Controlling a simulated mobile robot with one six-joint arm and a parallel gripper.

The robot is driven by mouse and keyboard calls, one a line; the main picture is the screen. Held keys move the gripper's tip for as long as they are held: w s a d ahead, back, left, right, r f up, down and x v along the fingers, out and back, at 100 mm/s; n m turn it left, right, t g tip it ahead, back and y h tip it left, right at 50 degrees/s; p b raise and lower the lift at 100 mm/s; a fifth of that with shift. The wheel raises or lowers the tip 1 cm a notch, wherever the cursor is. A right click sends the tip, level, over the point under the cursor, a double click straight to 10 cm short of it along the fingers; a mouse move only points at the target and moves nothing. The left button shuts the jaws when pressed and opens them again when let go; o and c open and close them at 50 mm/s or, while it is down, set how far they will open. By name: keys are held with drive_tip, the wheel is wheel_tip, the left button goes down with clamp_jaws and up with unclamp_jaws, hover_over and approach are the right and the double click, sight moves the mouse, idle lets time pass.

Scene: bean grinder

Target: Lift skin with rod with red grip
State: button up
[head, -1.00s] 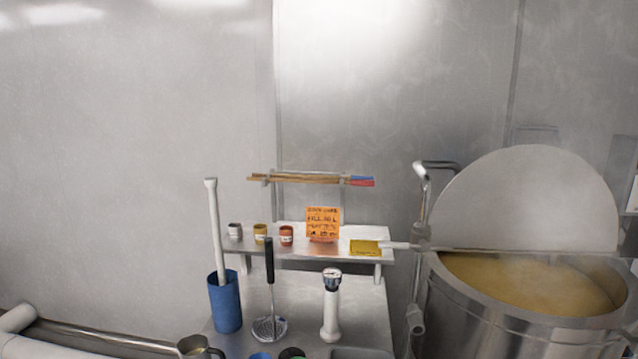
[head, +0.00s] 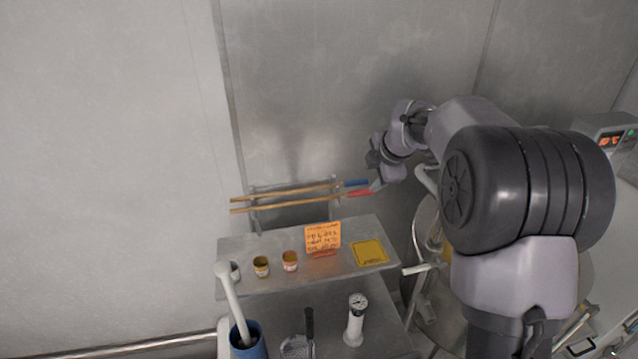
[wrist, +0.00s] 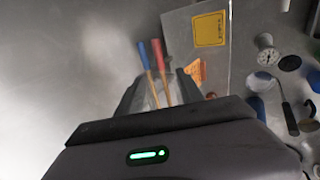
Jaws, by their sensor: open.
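The rod with the red grip (head: 359,193) lies on a wall rack above the shelf, its wooden shaft pointing left. A rod with a blue grip (head: 355,183) lies beside it, just behind. My gripper (head: 376,177) is open and empty at the grip ends of the rods, close to them. In the wrist view the red grip (wrist: 157,53) and the blue grip (wrist: 143,55) show beyond the fingers, with the shafts running down between them in the picture. Whether a finger touches a rod I cannot tell. The skin is not visible; my arm hides most of the pot.
Below the rack, a metal shelf (head: 275,283) holds small jars (head: 261,266), an orange note (head: 322,238) and a yellow card (head: 369,252). The wall lies close behind the rack.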

sight(358, 192)
drive_tip(key=p+x, duration=0.1)
drive_tip(key=x, duration=1.2)
drive_tip(key=shift+w+a+f, duration=0.1)
drive_tip(key=shift+w+a, duration=0.1)
drive_tip(key=shift+w, duration=0.05)
drive_tip(key=shift+s, duration=0.15)
drive_tip(key=shift+c, duration=1.3)
clamp_jaws()
